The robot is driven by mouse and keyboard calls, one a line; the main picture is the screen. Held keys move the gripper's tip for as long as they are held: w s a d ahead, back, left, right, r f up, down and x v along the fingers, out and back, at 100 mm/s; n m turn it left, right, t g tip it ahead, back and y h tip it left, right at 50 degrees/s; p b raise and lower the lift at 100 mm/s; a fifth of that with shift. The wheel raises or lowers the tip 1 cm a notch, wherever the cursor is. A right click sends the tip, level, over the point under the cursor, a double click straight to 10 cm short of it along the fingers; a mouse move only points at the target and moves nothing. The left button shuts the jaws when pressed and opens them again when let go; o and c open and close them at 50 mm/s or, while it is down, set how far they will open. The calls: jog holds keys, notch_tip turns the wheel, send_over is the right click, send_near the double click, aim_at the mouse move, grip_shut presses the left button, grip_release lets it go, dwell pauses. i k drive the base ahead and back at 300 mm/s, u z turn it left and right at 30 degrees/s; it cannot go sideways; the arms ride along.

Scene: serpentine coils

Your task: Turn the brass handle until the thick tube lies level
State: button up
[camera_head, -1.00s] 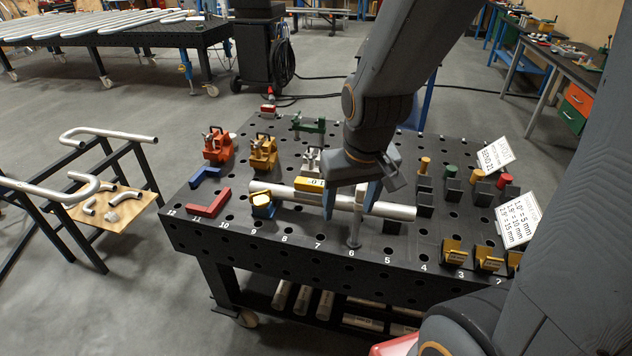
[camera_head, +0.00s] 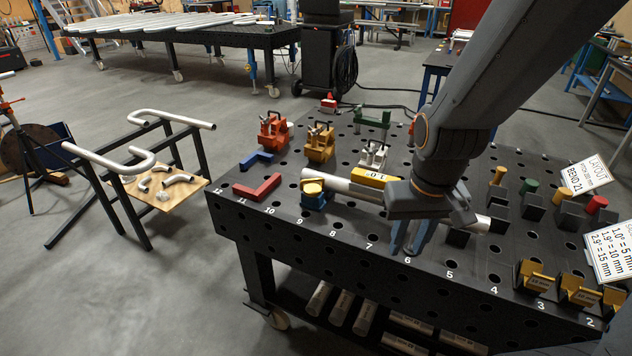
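The thick grey tube (camera_head: 338,184) lies across the perforated black table, its right end running behind my gripper. A yellow block (camera_head: 370,178) with dark markings sits on it. Under its left end is a blue support (camera_head: 313,201) with a brass-coloured top (camera_head: 312,187). My gripper (camera_head: 409,252) points down at the tube's near side, close to the table's front edge. Its two blue fingers show apart with a narrow gap and nothing visible between them. The gripper hides part of the tube and the support post there. I cannot make out a separate brass handle.
Red (camera_head: 273,132) and orange (camera_head: 320,146) clamps stand behind the tube. Red (camera_head: 258,187) and blue angle pieces lie at the left. Dark blocks with coloured pegs (camera_head: 528,190) and sign cards (camera_head: 587,173) stand at the right. A rack with bent tubes (camera_head: 110,160) is left of the table.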

aim_at(312, 190)
jog(key=z, duration=0.5)
jog(key=k, duration=1.2)
jog(key=u, duration=0.6)
jog(key=i, duration=1.55)
jog(key=z, duration=0.4)
